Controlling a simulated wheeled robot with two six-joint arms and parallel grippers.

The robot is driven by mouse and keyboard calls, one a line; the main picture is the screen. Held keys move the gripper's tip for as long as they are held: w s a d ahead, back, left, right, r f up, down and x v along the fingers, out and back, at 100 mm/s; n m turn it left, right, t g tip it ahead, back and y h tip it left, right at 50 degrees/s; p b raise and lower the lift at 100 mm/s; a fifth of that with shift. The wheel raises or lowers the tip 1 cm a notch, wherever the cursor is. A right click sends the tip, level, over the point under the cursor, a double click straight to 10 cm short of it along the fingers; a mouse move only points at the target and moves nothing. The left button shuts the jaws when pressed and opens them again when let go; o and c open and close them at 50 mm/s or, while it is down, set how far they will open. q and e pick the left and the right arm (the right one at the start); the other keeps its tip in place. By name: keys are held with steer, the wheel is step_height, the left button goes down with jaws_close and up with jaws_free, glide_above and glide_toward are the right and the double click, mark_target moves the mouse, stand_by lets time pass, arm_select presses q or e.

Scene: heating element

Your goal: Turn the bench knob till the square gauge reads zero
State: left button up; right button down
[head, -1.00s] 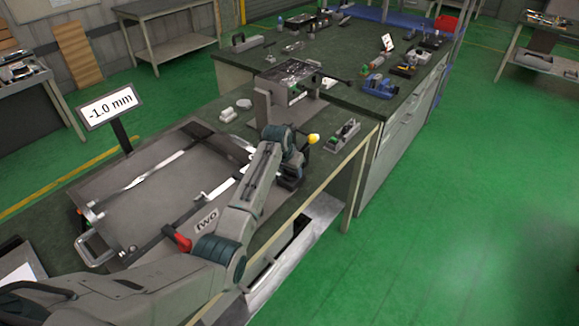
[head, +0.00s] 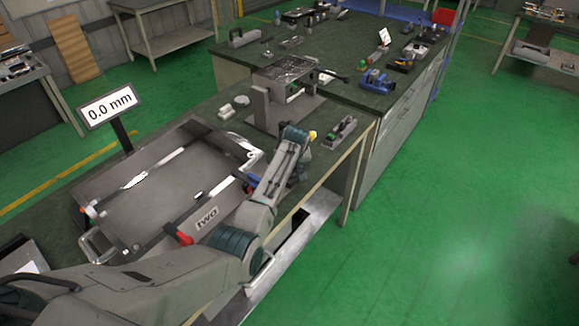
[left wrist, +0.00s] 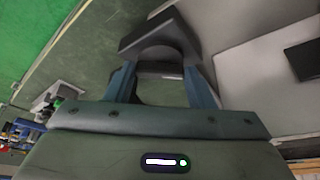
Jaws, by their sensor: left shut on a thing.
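The square gauge (head: 109,107) stands on a dark post at the left of the bench and reads 0.0 mm. In the left wrist view, my left gripper (left wrist: 160,70) has its two blue-grey fingers on either side of a dark grey knob (left wrist: 155,38) and is shut on it. The knob's wide dark end shows beyond the fingertips. In the head view my left arm reaches over the bench's right side, and its links hide the knob and most of the gripper. My right gripper is in neither view.
A grey tray-like fixture (head: 150,215) with a red-handled part (head: 184,238) lies on the near bench. A grey bracket-like machine (head: 262,107) and a small green-and-grey device (head: 340,130) stand farther back. Green floor (head: 470,200) is clear on the right.

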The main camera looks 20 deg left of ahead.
arm_select(q)
steer(key=shift+w+r, duration=0.1)
steer(key=shift+r, duration=0.05)
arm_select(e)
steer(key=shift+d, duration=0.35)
arm_select(q)
steer(key=o, duration=1)
steer(key=shift+s+d+r, duration=0.15)
steer(key=shift+s+r, duration=0.1)
steer(key=shift+r, duration=0.2)
steer(key=b+v, duration=0.3)
steer(key=v, duration=0.6)
steer(key=shift+s+d+r, duration=0.1)
steer(key=shift+s+r, duration=0.05)
steer(key=shift+r, duration=0.2)
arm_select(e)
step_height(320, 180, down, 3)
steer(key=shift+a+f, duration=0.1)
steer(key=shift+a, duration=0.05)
